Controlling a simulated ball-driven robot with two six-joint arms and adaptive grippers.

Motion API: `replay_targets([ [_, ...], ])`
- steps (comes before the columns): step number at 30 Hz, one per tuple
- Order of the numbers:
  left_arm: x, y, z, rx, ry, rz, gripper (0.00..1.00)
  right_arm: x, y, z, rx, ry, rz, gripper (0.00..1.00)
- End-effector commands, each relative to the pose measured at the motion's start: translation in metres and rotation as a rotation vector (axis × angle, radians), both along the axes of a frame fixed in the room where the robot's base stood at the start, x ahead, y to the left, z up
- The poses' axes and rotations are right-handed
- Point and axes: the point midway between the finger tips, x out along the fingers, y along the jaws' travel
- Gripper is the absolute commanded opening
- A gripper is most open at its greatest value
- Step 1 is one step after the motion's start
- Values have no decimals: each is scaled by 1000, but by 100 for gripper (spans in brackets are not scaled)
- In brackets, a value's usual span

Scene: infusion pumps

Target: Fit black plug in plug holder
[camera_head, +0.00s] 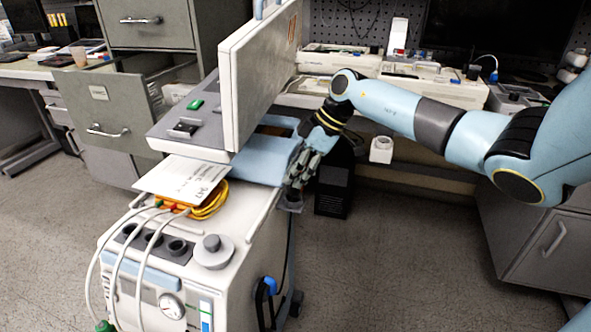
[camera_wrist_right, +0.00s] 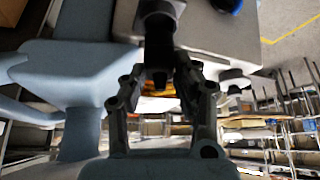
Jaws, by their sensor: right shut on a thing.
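My right gripper (camera_head: 294,180) is beside the right side of the white medical cart, by its blue padded section. It points downward and is shut on a dark thing. In the right wrist view, a black plug-like piece (camera_wrist_right: 160,40) sits between the fingers of the right gripper (camera_wrist_right: 160,72); its outline is dark and partly merged with them. A blue fitting with a black cable (camera_head: 269,286) is low on the cart's right side; I cannot tell whether it is the plug holder. My left gripper is not in view.
The cart (camera_head: 232,255) carries a screen panel (camera_head: 262,75), a white card (camera_head: 183,180), coiled orange cable (camera_head: 210,204) and white hoses. A black box (camera_head: 334,190) stands behind the gripper. A bench with devices (camera_head: 430,84) is at the back. Floor at right front is clear.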

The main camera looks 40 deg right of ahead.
Motion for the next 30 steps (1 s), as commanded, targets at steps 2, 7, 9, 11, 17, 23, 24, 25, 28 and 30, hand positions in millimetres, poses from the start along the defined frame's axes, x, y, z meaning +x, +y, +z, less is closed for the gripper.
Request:
replay_targets([
  [2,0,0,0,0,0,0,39,0,0,0,0,0,0,0],
  [7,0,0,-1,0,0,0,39,0,0,-2,0,0,0,0],
  [9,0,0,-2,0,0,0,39,0,0,-4,0,0,0,0],
  [11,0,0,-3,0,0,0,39,0,0,-6,0,0,0,0],
  [17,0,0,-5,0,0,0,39,0,0,-11,-1,-1,0,0],
  [23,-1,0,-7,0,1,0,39,0,0,-16,0,0,0,0],
  [24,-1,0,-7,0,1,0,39,0,0,-17,0,0,0,0],
  [25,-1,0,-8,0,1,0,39,0,0,-18,-1,1,0,0],
  [28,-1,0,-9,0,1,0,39,0,0,-20,-1,1,0,0],
  [30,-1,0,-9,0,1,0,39,0,0,-22,-1,1,0,0],
])
